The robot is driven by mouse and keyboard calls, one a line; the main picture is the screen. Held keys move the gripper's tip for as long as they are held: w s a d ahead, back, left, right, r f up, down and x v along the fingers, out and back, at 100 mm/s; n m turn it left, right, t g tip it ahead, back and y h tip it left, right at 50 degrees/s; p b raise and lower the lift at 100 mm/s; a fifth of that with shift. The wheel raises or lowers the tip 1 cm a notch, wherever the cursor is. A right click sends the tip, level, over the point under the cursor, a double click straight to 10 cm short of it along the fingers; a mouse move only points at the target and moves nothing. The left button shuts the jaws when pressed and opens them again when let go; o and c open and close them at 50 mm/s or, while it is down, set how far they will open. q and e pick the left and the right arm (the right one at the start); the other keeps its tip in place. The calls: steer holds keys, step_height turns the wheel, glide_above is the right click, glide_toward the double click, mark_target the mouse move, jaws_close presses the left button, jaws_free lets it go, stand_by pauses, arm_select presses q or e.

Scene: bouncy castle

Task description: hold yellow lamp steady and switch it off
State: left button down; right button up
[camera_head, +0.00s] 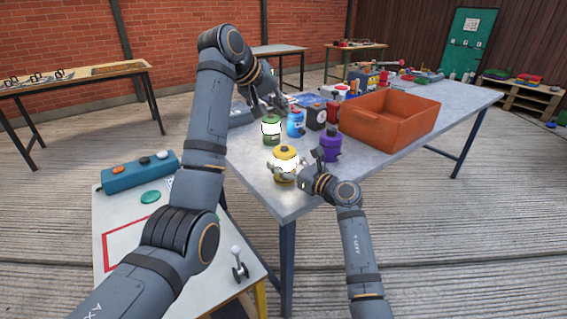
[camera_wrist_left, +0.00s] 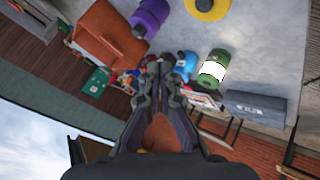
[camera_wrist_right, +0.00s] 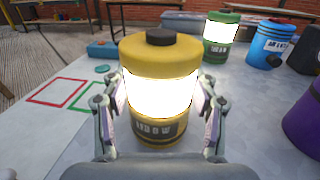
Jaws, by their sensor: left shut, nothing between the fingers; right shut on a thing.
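The yellow lamp (camera_head: 285,153) stands upright on the near corner of the grey table, its band glowing white. In the right wrist view the yellow lamp (camera_wrist_right: 160,60) shows a black knob (camera_wrist_right: 160,37) on top. My right gripper (camera_wrist_right: 160,108) is shut around the lamp's lower body, one finger on each side. My left gripper (camera_head: 272,107) is above the table beyond the yellow lamp, near the green lamp, apart from the yellow lamp. Its fingers are shut and empty. The yellow lamp also shows at the top of the left wrist view (camera_wrist_left: 205,6).
A lit green lamp (camera_head: 271,131), a blue lamp (camera_head: 295,123) and a purple lamp (camera_head: 330,145) stand close behind and beside the yellow lamp. An orange crate (camera_head: 377,132) is to the right. A white side table with a teal box (camera_head: 139,174) is at the left.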

mark_target(282, 149)
arm_select(q)
step_height(282, 149, down, 9)
steer(key=shift+r, duration=0.15)
stand_by(1.6)
steer(key=shift+f, duration=0.5)
steer(key=shift+r, duration=0.55)
steer(key=shift+r, duration=3)
